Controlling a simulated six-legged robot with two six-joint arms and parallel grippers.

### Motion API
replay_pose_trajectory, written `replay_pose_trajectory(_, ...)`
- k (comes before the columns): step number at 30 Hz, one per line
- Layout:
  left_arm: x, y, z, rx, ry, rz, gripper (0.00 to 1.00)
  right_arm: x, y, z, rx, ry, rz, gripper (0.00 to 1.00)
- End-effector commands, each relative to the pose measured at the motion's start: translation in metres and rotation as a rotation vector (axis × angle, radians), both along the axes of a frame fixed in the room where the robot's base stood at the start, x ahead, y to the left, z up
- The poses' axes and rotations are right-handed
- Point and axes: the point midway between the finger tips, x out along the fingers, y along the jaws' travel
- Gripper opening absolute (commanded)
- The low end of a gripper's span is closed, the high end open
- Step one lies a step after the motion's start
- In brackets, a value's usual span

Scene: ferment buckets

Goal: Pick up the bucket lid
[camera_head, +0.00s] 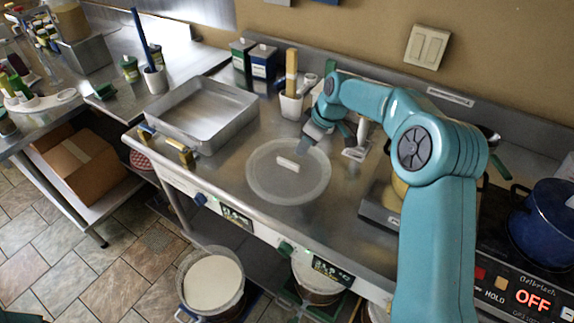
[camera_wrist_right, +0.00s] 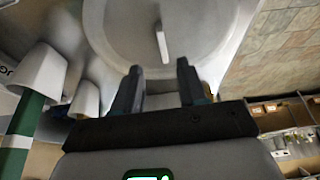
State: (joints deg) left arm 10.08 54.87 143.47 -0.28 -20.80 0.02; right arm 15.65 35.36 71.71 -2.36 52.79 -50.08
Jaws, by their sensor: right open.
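The bucket lid (camera_head: 270,186) is a round, pale translucent disc lying flat on the steel counter. A white bar handle (camera_head: 288,164) stands out on its top. In the right wrist view the lid (camera_wrist_right: 120,38) fills the upper middle, and its handle (camera_wrist_right: 161,44) lies just beyond the fingertips. My right gripper (camera_head: 328,138) is above the counter at the lid's upper right edge. In the right wrist view the two fingers (camera_wrist_right: 160,78) are apart with nothing held between them. My left gripper is not in view.
A steel tray (camera_head: 205,110) stands left of the lid. White cups with tools (camera_head: 291,105) and green and blue tins (camera_head: 263,62) stand behind. A blue pot (camera_head: 545,222) is at far right. An open bucket (camera_head: 212,282) with pale contents stands below the counter's front edge.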

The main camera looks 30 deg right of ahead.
Motion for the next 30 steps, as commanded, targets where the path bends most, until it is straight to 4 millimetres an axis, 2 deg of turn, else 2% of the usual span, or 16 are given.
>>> replay_pose_trajectory(3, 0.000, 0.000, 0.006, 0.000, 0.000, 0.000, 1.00, 0.007, 0.005, -0.021, 0.000, 0.002, -0.001, 0.41)
replay_pose_trajectory(11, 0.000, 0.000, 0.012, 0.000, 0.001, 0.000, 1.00, 0.016, 0.010, -0.044, -0.001, 0.001, 0.000, 0.41)
replay_pose_trajectory(16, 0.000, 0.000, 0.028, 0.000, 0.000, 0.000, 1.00, 0.024, 0.016, -0.067, 0.001, 0.003, 0.001, 0.41)
replay_pose_trajectory(19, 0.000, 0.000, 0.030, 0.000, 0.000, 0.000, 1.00, 0.029, 0.018, -0.082, -0.001, 0.001, 0.000, 0.41)
replay_pose_trajectory(28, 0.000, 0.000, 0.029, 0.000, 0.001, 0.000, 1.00, 0.032, 0.019, -0.089, -0.001, -0.002, -0.001, 0.41)
replay_pose_trajectory(29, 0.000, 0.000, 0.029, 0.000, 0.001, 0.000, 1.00, 0.032, 0.019, -0.089, -0.001, -0.002, -0.001, 0.35)
replay_pose_trajectory(30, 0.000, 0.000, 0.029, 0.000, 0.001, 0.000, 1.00, 0.032, 0.019, -0.089, -0.001, -0.002, -0.001, 0.22)
